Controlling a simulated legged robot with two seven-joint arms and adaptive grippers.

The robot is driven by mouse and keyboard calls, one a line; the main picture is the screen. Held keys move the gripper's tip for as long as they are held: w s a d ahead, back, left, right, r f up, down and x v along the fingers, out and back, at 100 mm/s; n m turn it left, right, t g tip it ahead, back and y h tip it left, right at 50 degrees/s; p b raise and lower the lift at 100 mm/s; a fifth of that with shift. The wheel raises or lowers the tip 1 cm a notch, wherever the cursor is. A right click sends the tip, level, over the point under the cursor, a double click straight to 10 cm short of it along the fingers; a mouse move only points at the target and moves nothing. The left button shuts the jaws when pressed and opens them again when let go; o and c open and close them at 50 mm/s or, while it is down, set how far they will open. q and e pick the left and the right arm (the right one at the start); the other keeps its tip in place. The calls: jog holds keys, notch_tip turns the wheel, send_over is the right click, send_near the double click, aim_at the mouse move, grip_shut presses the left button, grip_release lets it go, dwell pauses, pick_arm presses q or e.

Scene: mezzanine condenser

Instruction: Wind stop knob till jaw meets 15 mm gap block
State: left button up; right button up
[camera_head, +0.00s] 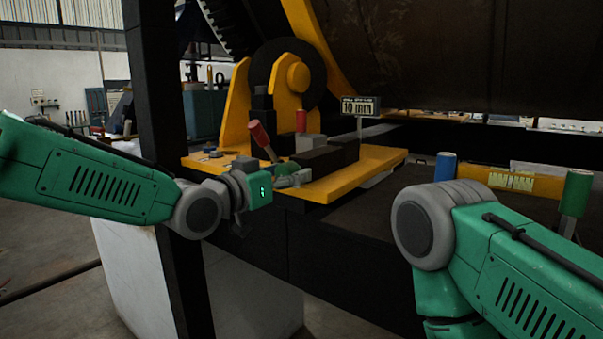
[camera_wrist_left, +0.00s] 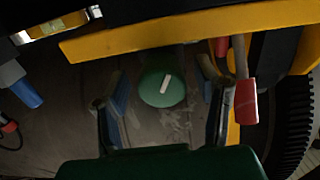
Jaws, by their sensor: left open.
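The green round knob (camera_wrist_left: 163,90) with a white pointer mark shows in the left wrist view. My left gripper (camera_wrist_left: 165,95) is open, with one finger on each side of the knob and a visible gap to it. In the head view my left gripper (camera_head: 294,180) is at the front edge of the yellow plate (camera_head: 340,186). Dark blocks (camera_head: 322,160) sit on that plate; I cannot tell which is the jaw or the gap block. A small sign (camera_head: 359,106) above them appears to read 10 mm. My right gripper is out of view.
A red-handled lever (camera_head: 262,138) stands right behind my left gripper; its red handle (camera_wrist_left: 246,101) is beside the right finger in the wrist view. A blue cylinder (camera_head: 446,166), a yellow bar (camera_head: 512,181) and a green cylinder (camera_head: 576,193) are at right.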

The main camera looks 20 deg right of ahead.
pick_arm(q)
jog(key=shift+w+a, duration=0.2)
jog(key=shift+a, duration=0.95)
jog(key=c, duration=0.7)
jog(key=shift+s+d+r, duration=0.2)
jog(key=shift+s+r, duration=0.05)
jog(key=shift+s, duration=0.05)
jog(key=c, duration=0.5)
jog(key=shift+o, duration=0.3)
jog(key=shift+s+d, duration=0.15)
jog(key=shift+d, duration=0.65)
jog(key=shift+w+d+f, duration=0.1)
jog(key=shift+w+f, duration=0.1)
jog(key=shift+w, duration=0.05)
jog(key=shift+f, duration=0.1)
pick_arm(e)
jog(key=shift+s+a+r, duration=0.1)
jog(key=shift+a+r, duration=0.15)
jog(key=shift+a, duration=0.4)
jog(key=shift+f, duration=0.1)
